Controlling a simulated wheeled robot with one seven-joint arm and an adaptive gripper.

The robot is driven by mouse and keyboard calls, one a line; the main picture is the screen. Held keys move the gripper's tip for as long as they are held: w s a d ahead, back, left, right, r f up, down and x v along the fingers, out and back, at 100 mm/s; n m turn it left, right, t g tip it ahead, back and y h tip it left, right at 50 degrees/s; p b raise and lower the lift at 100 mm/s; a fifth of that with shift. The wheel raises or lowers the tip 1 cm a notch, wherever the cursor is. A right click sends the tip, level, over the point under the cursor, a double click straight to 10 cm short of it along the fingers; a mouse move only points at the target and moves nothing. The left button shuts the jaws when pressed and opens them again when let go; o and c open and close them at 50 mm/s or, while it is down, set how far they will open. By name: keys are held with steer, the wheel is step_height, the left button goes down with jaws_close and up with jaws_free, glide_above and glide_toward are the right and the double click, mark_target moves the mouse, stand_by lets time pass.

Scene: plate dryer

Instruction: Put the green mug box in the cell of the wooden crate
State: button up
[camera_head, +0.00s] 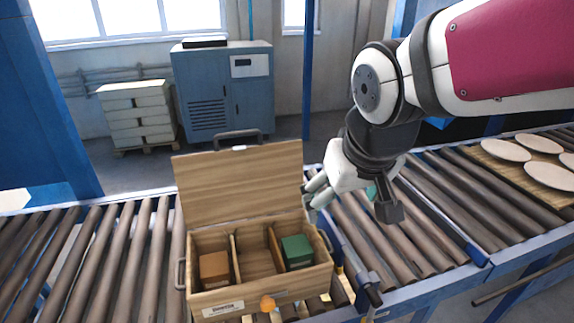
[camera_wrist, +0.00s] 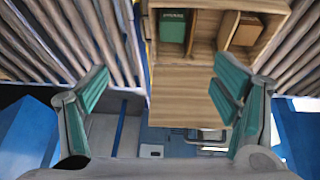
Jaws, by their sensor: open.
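The green mug box (camera_head: 297,251) sits inside the wooden crate (camera_head: 228,301), in its right cell in the head view. It also shows in the wrist view (camera_wrist: 172,27), in the crate's cell on the left there. The crate has its lid (camera_head: 240,185) raised at the back and dividers between its cells. The middle cell (camera_head: 256,262) looks empty. My gripper (camera_head: 318,190) is beside the upper right of the crate, apart from the green box. In the wrist view its green-padded fingers (camera_wrist: 167,100) are spread wide with nothing between them.
A brown box (camera_head: 214,268) sits in the crate's left cell. The crate stands on a roller conveyor (camera_head: 110,262). Several pale plates (camera_head: 550,175) lie on a board at the right. A blue cabinet (camera_head: 222,95) and stacked boxes (camera_head: 137,115) stand behind.

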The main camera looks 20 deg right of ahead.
steer(key=s+r+y, duration=0.1)
steer(key=s+r, duration=0.1)
steer(key=s, duration=0.6)
steer(key=shift+s+a+r, duration=0.35)
steer(key=shift+a, duration=0.1)
